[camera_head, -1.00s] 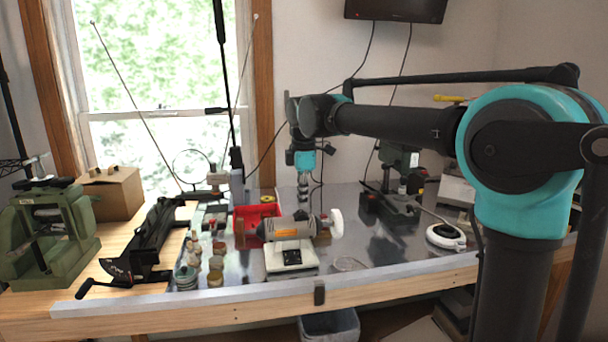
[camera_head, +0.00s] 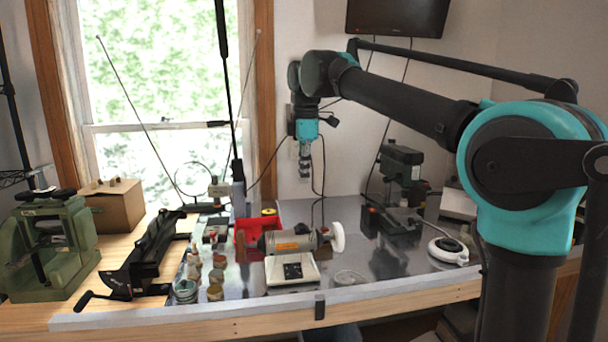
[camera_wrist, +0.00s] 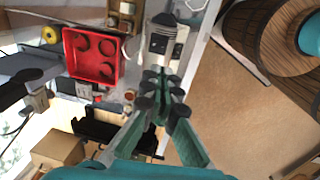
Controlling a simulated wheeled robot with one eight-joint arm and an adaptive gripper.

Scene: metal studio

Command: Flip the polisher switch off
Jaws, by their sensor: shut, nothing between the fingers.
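The polisher (camera_head: 290,240) is a grey motor with an orange label and a white wheel (camera_head: 337,237) on its right end. It stands on a white base (camera_head: 281,272) with a dark switch panel (camera_head: 293,271) on its front. Whether the switch is on or off is too small to tell. My gripper (camera_head: 305,178) points down in the air, above and behind the polisher, touching nothing. In the wrist view my gripper's fingers (camera_wrist: 161,78) are together and empty. The polisher's pale base (camera_wrist: 158,48) shows beyond the fingertips, partly hidden by them.
A red tray (camera_head: 245,243) stands just behind and left of the polisher; it shows large in the wrist view (camera_wrist: 91,75). Small bottles (camera_head: 217,275) line the left side. A black drill-press-like machine (camera_head: 400,185) and a round white device (camera_head: 448,251) stand right.

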